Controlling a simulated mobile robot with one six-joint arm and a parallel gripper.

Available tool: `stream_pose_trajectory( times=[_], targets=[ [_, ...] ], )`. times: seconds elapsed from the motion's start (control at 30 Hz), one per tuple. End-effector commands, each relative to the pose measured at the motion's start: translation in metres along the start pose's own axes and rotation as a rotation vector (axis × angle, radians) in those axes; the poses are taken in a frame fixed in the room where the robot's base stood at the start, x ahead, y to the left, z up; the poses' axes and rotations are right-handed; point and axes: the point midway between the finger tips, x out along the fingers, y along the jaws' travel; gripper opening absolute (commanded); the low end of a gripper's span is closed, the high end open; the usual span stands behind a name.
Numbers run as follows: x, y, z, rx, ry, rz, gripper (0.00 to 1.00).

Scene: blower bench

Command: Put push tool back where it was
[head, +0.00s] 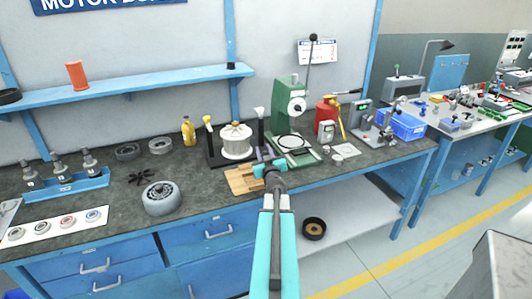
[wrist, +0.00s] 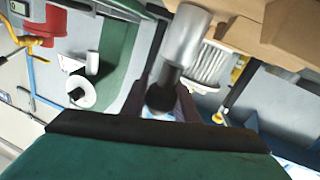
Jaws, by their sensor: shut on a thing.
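The push tool (wrist: 184,45) shows in the wrist view as a silver cylinder with a dark, narrower end. My gripper (wrist: 158,100) is shut on that dark end, with a dark finger on each side. The silver end points toward the tan wooden block (wrist: 245,35); I cannot tell whether they touch. In the head view my gripper (head: 265,156) is over the bench's front part, just beside the wooden block (head: 243,181). The tool is not clearly visible there, as my arm covers that spot.
The white coil (head: 237,141) on its stand is behind the block. A green press (head: 285,105) and a red canister (head: 325,117) stand to the right. A grey round housing (head: 162,198) lies to the left. The bench (head: 210,195) has bare room left of the block.

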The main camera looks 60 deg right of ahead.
Motion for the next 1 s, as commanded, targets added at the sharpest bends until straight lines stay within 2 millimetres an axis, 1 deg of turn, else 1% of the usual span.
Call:
stream_pose_trajectory(
  times=[0.17, 0.37, 0.4, 0.47, 0.5, 0.77, 0.9, 1.0],
  targets=[
    [0.0, 0.003, -0.0003, 0.0, 0.0, 0.003, 0.03],
    [0.0, 0.004, 0.004, 0.0, 0.0, 0.005, 0.03],
    [-0.0001, 0.0043, 0.0033, 0.0, 0.0, 0.005, 0.34],
    [-0.0001, 0.0046, 0.0033, 0.0, -0.001, 0.005, 0.44],
    [-0.0001, 0.0047, 0.0033, 0.0, -0.001, 0.005, 0.46],
    [-0.0002, 0.0052, 0.0032, 0.0, -0.001, 0.006, 0.46],
    [-0.0003, 0.0061, 0.0, 0.0, -0.001, 0.007, 0.46],
    [-0.0043, 0.0061, 0.0006, 0.0, -0.001, 0.007, 0.46]
  ],
)
